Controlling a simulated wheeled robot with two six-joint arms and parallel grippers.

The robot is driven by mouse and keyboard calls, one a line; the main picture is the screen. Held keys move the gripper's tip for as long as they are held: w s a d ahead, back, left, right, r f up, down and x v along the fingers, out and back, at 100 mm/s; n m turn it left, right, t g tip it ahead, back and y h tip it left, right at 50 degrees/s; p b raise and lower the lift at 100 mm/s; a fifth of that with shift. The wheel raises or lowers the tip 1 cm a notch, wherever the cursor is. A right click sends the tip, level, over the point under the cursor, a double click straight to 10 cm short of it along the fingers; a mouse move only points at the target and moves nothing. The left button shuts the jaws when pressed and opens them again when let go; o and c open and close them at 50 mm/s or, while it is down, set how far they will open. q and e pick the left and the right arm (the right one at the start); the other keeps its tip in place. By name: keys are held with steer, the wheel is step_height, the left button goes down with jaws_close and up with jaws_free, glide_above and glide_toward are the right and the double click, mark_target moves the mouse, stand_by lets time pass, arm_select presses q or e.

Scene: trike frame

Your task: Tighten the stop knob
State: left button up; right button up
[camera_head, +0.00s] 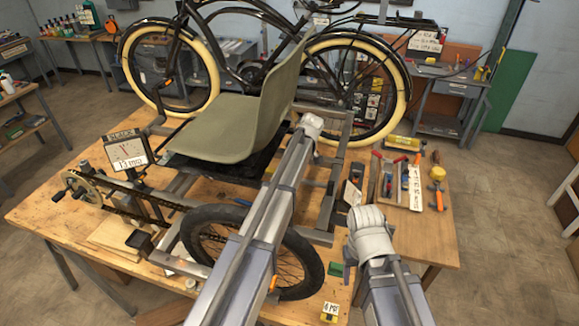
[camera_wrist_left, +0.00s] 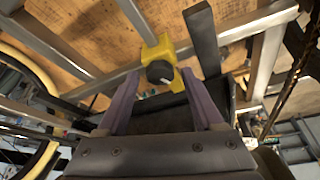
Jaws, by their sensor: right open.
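The stop knob (camera_wrist_left: 160,72) is a round black knob with a pale mark, set in a yellow block (camera_wrist_left: 158,48) on the trike frame in the left wrist view. My left gripper (camera_wrist_left: 159,80) is open, with one finger on each side of the knob's line. I cannot tell whether the fingers touch it. In the head view the knob and my left gripper are hidden behind the arm and seat. My right gripper (camera_head: 350,191) is open over the right part of the bench, partly hidden by its wrist.
The trike frame with its grey-green seat (camera_head: 230,125) and black wheel (camera_head: 300,262) fills the wooden bench (camera_head: 50,215). A tray of tools (camera_head: 388,180) and an orange-handled tool (camera_head: 437,173) lie at the right.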

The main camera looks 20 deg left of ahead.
arm_select(q)
jaws_close()
steer(key=shift+s+m+t, duration=0.2)
steer(key=shift+m+t, duration=0.1)
steer(key=shift+m, duration=0.4)
steer(key=shift+w+a+m+h, duration=0.1)
steer(key=shift+m+h, duration=0.2)
steer(key=shift+m, duration=0.5)
steer(key=shift+o, duration=0.9)
jaws_free()
steer(key=p+v, duration=0.7)
steer(key=shift+s+r, duration=0.3)
steer(key=shift+r, duration=0.05)
